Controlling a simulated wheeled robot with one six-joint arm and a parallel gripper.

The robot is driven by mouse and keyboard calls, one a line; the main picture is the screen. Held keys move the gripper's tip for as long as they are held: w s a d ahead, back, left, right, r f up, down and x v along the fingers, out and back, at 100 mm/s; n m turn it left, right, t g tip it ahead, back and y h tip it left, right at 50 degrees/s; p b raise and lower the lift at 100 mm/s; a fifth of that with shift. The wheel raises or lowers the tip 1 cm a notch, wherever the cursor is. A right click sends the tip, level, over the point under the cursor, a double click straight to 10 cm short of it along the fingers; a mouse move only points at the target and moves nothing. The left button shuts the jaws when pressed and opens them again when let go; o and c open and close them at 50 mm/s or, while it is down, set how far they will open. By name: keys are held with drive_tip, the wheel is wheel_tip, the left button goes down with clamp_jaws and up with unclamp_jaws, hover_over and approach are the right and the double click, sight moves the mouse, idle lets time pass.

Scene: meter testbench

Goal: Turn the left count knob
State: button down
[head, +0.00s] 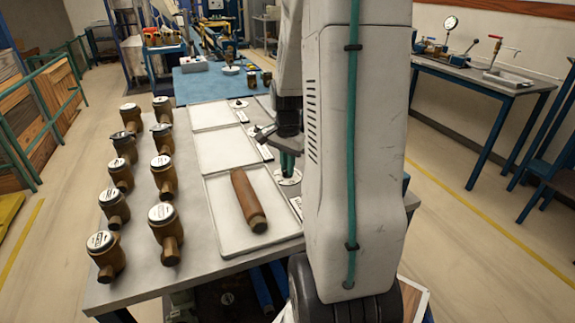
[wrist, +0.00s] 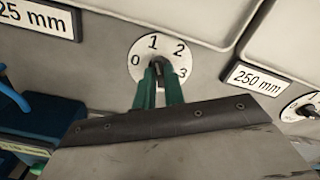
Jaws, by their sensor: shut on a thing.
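In the wrist view a round white dial (wrist: 176,48) marked 0, 1, 2 and 3 sits on a grey panel. Its small dark knob (wrist: 157,66) is at the dial's middle, mostly hidden between the green fingertips. My gripper (wrist: 158,82) is shut on this knob. The exact number the knob points to cannot be told. In the head view my gripper (head: 288,158) reaches down over a white dial (head: 288,177) beside the trays, and my arm hides much of that area.
A "250 mm" label (wrist: 258,79) and part of another dial (wrist: 303,107) lie to the right in the wrist view. In the head view a brown cylinder (head: 244,195) lies in the nearest tray (head: 222,228). Several brass meters (head: 165,225) stand at the table's left.

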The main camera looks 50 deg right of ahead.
idle(0.3)
drive_tip(key=c, duration=1.5)
unclamp_jaws()
drive_tip(key=shift+r, duration=0.1)
wheel_tip(320, 180, up, 8)
drive_tip(key=shift+f, duration=0.15)
